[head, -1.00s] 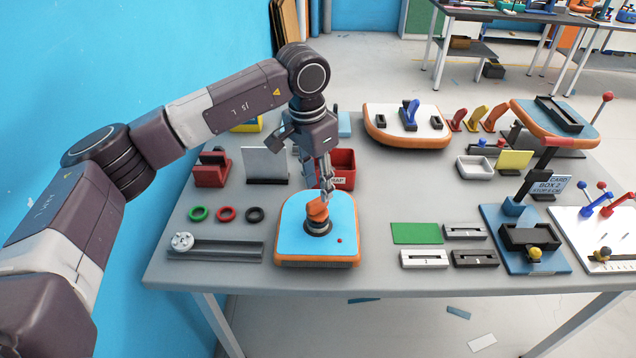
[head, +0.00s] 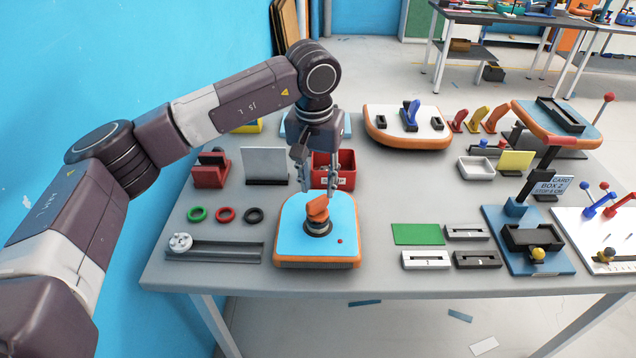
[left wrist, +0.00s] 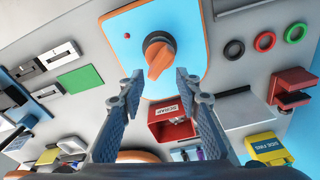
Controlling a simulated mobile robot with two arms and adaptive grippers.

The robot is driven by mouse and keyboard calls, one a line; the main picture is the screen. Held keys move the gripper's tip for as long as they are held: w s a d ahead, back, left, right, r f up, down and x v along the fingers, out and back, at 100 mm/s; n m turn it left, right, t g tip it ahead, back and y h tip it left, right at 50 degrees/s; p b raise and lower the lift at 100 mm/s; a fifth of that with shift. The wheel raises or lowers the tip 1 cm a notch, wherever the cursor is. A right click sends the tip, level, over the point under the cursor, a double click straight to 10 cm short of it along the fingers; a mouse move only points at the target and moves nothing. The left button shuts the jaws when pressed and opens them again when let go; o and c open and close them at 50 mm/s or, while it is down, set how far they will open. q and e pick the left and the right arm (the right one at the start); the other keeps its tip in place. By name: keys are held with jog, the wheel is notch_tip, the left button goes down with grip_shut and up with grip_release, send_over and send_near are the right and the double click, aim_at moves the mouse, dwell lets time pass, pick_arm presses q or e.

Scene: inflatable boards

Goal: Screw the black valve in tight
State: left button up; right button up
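The blue board with an orange edge (head: 290,228) lies near the table's front edge. On it stands a valve with a black round base (head: 318,228) and an orange handle (head: 317,208). In the left wrist view the black base shows as a ring (left wrist: 152,38) around the orange handle (left wrist: 159,62). My left gripper (head: 319,190) is open and empty, its two fingers apart. It points down just behind and above the handle, without visible contact. In the left wrist view its fingertips (left wrist: 159,76) lie either side of the handle's pointed end. My right gripper is out of view.
A red bin (head: 346,165) stands right behind the board. Green (head: 197,214), red (head: 226,214) and black (head: 255,215) rings lie to the left, above a grey rail (head: 225,251). A green card (head: 417,234) and slotted blocks lie right. Bare table separates them from the board.

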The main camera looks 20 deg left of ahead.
pick_arm(q)
jog(key=shift+n, duration=0.5)
jog(key=n, duration=0.2)
jog(key=shift+n, duration=0.4)
jog(key=shift+n+y, duration=0.3)
jog(key=shift+n, duration=0.3)
jog(key=n, duration=0.2)
jog(key=shift+n, duration=1)
jog(key=n, duration=0.4)
jog(key=shift+g+y, duration=0.3)
jog(key=shift+g, duration=0.1)
